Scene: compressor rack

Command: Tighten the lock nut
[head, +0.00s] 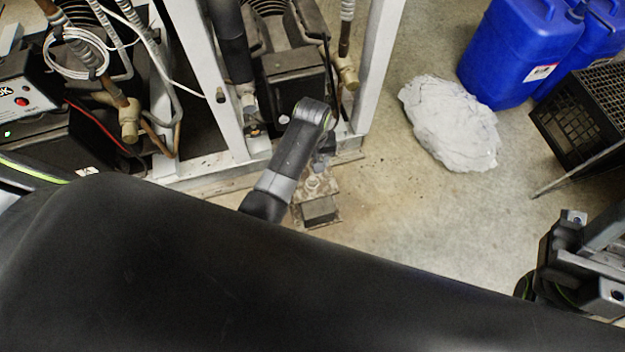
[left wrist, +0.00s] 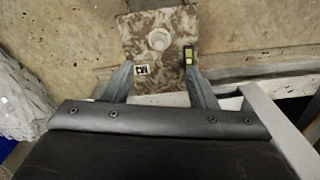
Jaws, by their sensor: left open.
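A rusty, mottled plate (head: 318,208) sits on the floor at the foot of the rack frame. A pale round piece, apparently the lock nut, stands on it (head: 312,183); it shows more clearly in the left wrist view (left wrist: 159,40). My left gripper (left wrist: 165,64) is open, with its fingers spread over the plate and the nut ahead of the fingertips, not between them. In the head view my left gripper (head: 323,158) is small and partly hidden by its arm. Part of my right arm's end (head: 585,268) shows at the lower right; its jaws are unclear.
The white rack frame (head: 379,65) stands beside the plate, with compressors and pipes behind it. A crumpled grey-white sheet (head: 450,122) lies on the floor to the right. Blue canisters (head: 520,50) and a black crate (head: 580,115) stand farther right. Concrete floor between is clear.

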